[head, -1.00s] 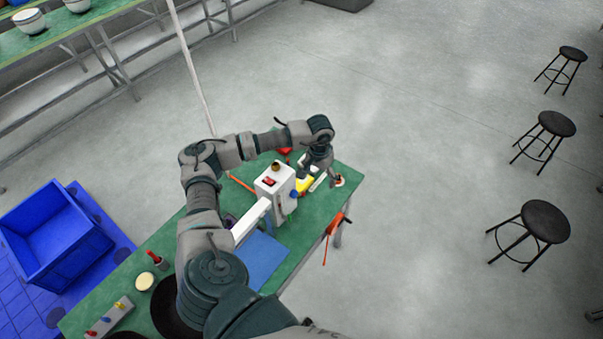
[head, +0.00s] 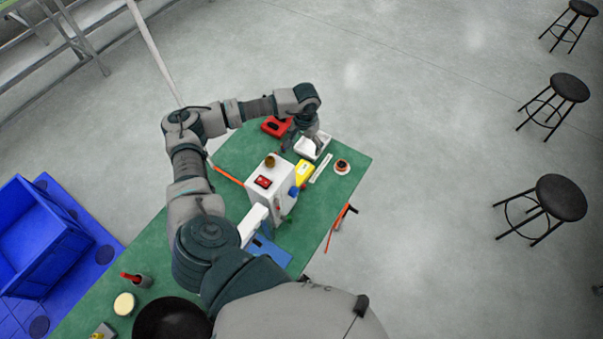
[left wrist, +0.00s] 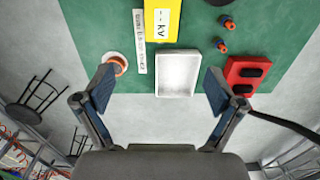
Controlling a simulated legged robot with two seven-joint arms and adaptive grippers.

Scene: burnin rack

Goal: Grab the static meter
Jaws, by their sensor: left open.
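The static meter looks to be the yellow device (head: 304,172) lying on the green table beside the white machine. It also shows in the left wrist view (left wrist: 162,22), at the top edge, partly cut off, with a "- kV" label. My left gripper (head: 306,143) is open and empty above the white tray (head: 318,143), farther toward the table's end than the meter. In the left wrist view the tray (left wrist: 178,75) appears between the open fingers (left wrist: 159,88). My right gripper is not in view.
A white machine (head: 270,188) with a red switch stands close to the meter. A white labelled strip (head: 321,168), a red-and-white roll (head: 342,167) and a red object (head: 276,126) lie nearby. An orange-handled tool (head: 338,222) is at the table edge. A blue bin (head: 40,250) stands left.

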